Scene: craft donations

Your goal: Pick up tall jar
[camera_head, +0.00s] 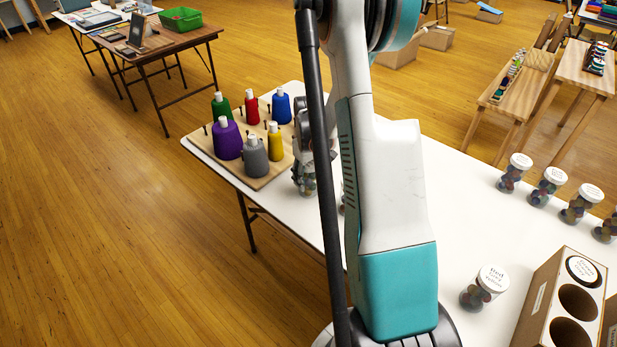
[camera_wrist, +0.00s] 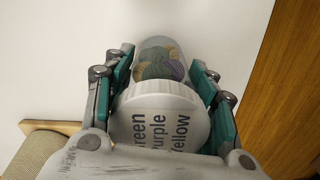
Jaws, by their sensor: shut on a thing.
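The tall jar is clear, with coloured contents and a white lid (camera_wrist: 160,100) reading "Green", "Purple", "Yellow" in the wrist view. My gripper (camera_wrist: 163,72) has one finger on each side of it and is shut on it. In the head view, the lower part of the jar (camera_head: 306,186) shows below my gripper (camera_head: 304,152), beside the thread board. My gripper and arm hide its upper part. I cannot tell whether its base touches the table.
A wooden board (camera_head: 268,176) with several coloured thread cones stands close left of the jar. Several white-lidded jars (camera_head: 546,186) line the right of the white table (camera_head: 455,215). Another jar (camera_head: 485,288) stands near a wooden box with round holes (camera_head: 545,290).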

